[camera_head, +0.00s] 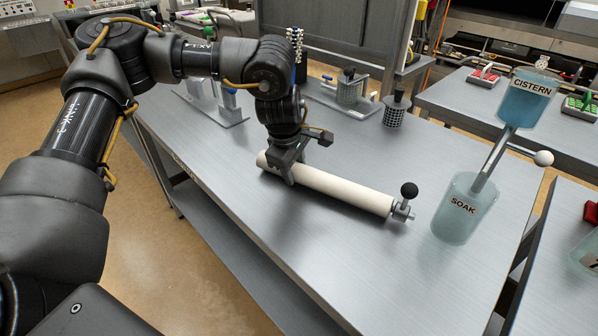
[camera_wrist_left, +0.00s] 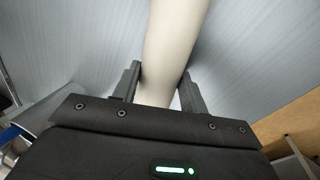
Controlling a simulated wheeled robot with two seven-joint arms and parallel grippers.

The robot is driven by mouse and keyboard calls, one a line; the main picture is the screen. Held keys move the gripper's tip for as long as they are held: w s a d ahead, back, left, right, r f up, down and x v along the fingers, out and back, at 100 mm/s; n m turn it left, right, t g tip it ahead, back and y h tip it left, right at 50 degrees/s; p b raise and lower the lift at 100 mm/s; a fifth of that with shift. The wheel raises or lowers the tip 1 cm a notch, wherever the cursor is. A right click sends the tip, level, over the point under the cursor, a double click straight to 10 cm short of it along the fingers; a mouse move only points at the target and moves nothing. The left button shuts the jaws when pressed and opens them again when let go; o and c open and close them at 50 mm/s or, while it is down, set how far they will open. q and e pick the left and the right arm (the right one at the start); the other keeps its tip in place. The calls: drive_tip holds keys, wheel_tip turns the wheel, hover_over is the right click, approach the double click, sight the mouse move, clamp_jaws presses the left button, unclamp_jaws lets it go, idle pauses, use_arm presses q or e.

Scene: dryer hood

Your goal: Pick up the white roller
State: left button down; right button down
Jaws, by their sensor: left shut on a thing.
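The white roller (camera_head: 340,191) is a long cream cylinder lying across the grey table in the head view. A metal bracket with a black ball knob (camera_head: 409,190) is at its right end. My left gripper (camera_head: 283,172) is shut on the roller near its left end, with a finger on either side. In the left wrist view the roller (camera_wrist_left: 175,45) runs up between the two fingers of the left gripper (camera_wrist_left: 160,88). I cannot tell whether the roller is touching the table or slightly above it. My right gripper is not in view.
Mesh cylinders (camera_head: 396,110) stand at the back. The table front (camera_head: 330,270) is clear.

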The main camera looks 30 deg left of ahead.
use_arm(q)
wheel_tip(320, 180, up, 2)
drive_tip(key=shift+r, duration=0.25)
drive_tip(key=s+a+r, duration=0.8)
drive_tip(key=s+r, duration=0.1)
drive_tip(key=s, duration=0.2)
drive_tip(key=shift+s+r, duration=0.25)
drive_tip(key=shift+r, duration=0.15)
